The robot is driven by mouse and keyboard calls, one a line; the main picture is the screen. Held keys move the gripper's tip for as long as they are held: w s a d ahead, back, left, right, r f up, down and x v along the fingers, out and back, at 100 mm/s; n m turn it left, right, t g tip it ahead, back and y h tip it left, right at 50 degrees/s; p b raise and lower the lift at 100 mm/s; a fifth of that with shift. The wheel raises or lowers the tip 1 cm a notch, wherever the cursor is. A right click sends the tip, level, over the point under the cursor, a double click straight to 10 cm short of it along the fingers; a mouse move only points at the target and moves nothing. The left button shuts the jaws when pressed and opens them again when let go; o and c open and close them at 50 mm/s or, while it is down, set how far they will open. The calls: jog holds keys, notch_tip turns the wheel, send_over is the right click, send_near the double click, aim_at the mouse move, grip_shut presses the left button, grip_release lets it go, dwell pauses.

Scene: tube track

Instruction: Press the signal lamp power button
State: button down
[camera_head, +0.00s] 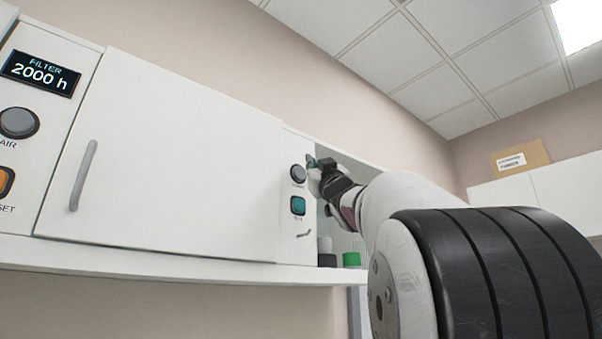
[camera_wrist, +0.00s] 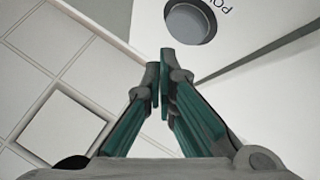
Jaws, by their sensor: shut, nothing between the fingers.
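The power button is a round grey button (camera_head: 298,173) in a dark ring, on the narrow white panel right of the closed cabinet door. In the wrist view the same button (camera_wrist: 188,22) shows at the top, with the letters "PO" of its label beside it. My gripper (camera_head: 312,161) is at the panel's right edge, beside and slightly above the button. In the wrist view my gripper (camera_wrist: 160,72) is shut and empty, its fingertips below and left of the button. I cannot tell the exact gap to the panel. The signal lamp itself cannot be made out.
A teal square button (camera_head: 298,206) sits just below the round one. A white cabinet door (camera_head: 165,160) with a grey handle fills the left. A filter display (camera_head: 40,73) and other buttons are far left. A green-capped item (camera_head: 351,259) stands on the shelf below my gripper.

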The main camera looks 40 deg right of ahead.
jog(key=s, duration=0.5)
jog(key=shift+a+p, duration=0.15)
jog(key=shift+p, duration=0.2)
dwell(0.3)
jog(key=w+a+f+m+g+y, duration=0.1)
jog(key=a+f+g, duration=0.25)
jog(key=f, duration=0.75)
jog(key=a+f+m+g+y, duration=0.1)
jog(key=a+f+m+g, duration=0.2)
jog(key=f, duration=0.7)
jog(key=w+a+f+g+y, duration=0.15)
jog(key=a+f+g, duration=0.3)
jog(key=f, duration=0.65)
jog(key=s+a+f+n+g+y, duration=0.1)
jog(key=s+a+f+g+y, duration=0.1)
jog(key=s+a+f, duration=0.4)
jog(key=s+a+f+n+g+y, duration=0.2)
jog(key=s+a+f, duration=0.5)
jog(key=f, duration=0.7)
jog(key=s+a+f+n+g+y, duration=0.1)
jog(key=s+a+f+g, duration=0.3)
jog(key=f, duration=0.6)
jog(key=s+a+y, duration=0.1)
jog(key=s+a, duration=0.1)
jog(key=shift+s+a+g, duration=0.25)
jog(key=shift+s+g, duration=0.05)
jog(key=shift+s, duration=0.1)
